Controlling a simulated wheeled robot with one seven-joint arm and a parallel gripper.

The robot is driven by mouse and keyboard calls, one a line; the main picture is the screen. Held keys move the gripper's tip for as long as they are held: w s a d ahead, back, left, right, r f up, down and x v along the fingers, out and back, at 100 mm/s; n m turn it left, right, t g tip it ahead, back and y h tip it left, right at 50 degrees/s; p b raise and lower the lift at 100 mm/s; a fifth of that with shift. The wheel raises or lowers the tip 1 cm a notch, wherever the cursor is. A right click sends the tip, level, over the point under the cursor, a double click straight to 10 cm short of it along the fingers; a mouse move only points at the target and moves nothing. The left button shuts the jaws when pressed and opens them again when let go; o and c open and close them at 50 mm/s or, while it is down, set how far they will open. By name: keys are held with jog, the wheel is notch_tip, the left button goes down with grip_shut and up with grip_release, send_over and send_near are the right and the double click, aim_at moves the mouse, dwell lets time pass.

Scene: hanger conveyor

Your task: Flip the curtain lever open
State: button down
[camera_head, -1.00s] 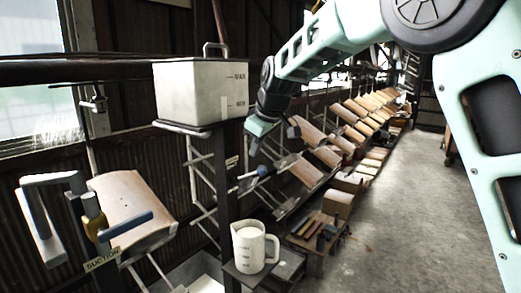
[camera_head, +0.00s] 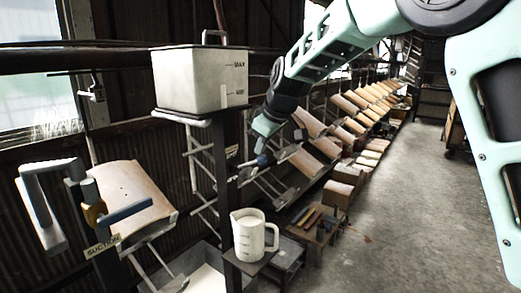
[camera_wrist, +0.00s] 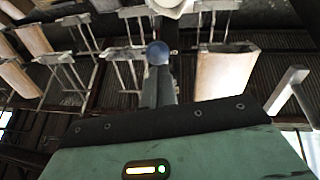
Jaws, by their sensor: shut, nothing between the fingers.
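The lever with a round blue knob (camera_head: 263,160) sticks out beside the dark post below the white tank. I take it to be the curtain lever. The knob also shows in the wrist view (camera_wrist: 157,53), above the middle of the picture. My gripper (camera_head: 266,143) is shut and empty, just above the knob in the head view. In the wrist view its grey fingers (camera_wrist: 158,86) point at the knob and their tips overlap it. I cannot tell whether they touch it. The lever's arm is mostly hidden.
The white tank (camera_head: 200,80) stands on the post at the left. A white measuring jug (camera_head: 251,237) sits on a small shelf (camera_head: 246,263) below. Hanging wooden boards (camera_head: 310,163) run along the wall behind the lever. A suction device (camera_head: 95,214) is at front left. The floor at right is clear.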

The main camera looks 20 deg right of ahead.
notch_tip(320, 180, down, 14)
jog(key=s+d+m+t+y+b, duration=0.1)
jog(key=t+y+b, duration=0.4)
jog(key=b, duration=4.9)
jog(key=s+d+t, duration=0.1)
jog(key=s+t, duration=0.1)
jog(key=t, duration=0.1)
jog(key=shift+t+y+b, duration=0.3)
jog(key=shift+t, duration=0.1)
jog(key=shift+w+f+b, duration=0.1)
jog(key=shift+f+b, duration=0.05)
jog(key=shift+b, duration=0.2)
